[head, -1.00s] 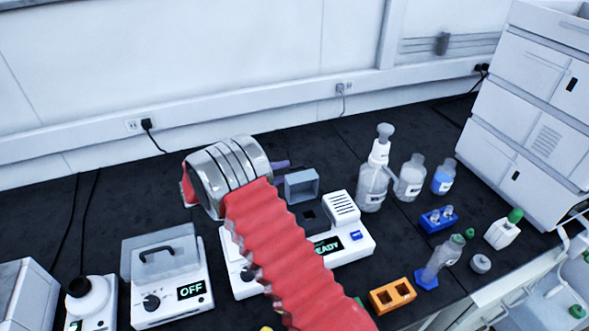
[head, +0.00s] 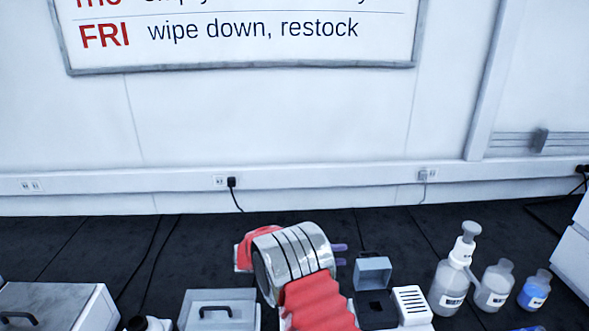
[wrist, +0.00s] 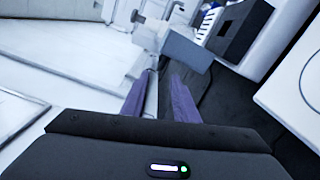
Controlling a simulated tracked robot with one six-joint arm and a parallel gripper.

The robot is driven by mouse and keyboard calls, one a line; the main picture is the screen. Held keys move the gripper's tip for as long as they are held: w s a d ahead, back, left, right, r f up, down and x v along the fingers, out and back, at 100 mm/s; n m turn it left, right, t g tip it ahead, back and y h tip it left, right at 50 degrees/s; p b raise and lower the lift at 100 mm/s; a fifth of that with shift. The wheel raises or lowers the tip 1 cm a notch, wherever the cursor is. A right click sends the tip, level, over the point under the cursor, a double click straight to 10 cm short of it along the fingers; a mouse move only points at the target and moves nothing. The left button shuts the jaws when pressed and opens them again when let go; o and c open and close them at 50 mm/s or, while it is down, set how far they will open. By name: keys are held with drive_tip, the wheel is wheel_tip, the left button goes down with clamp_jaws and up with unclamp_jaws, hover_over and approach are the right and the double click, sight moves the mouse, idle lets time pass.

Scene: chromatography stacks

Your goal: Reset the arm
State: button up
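My gripper (head: 341,255) is at the end of my red-sleeved arm, low in the middle of the head view, with its purple fingers pointing right. In the wrist view its two fingers (wrist: 160,98) stand apart with nothing between them, so it is open and empty. In the head view it is left of a raised grey lid (head: 372,271) on a small bench instrument. A grey block, probably this lid, also shows ahead of the fingers in the wrist view (wrist: 187,51). The lower arm is cut off by the picture's bottom edge.
A pump bottle (head: 452,288), a clear bottle (head: 494,288) and a blue-filled bottle (head: 534,291) stand to the right. A white box with a dark handle (head: 218,308) is at lower left. The bench (head: 90,240) is clear along the wall, apart from cables.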

drive_tip(key=s+d+r+m+g+y, duration=0.1)
drive_tip(key=s+d+r+y, duration=0.5)
drive_tip(key=s+r, duration=0.45)
drive_tip(key=s+a+r+t+y, duration=0.1)
drive_tip(key=s+a+t+y, duration=0.1)
drive_tip(key=s+y, duration=0.2)
drive_tip(key=s+a+r+m+t+y, duration=0.1)
drive_tip(key=s+y, duration=0.3)
drive_tip(key=s, duration=0.7)
drive_tip(key=s+a+r+t+y, duration=0.2)
drive_tip(key=s+a+t+y, duration=0.2)
drive_tip(key=s, duration=0.3)
drive_tip(key=shift+s+r+m, duration=0.3)
drive_tip(key=shift+s+m, duration=0.05)
drive_tip(key=shift+m, duration=0.05)
drive_tip(key=shift+a, duration=0.1)
idle(0.4)
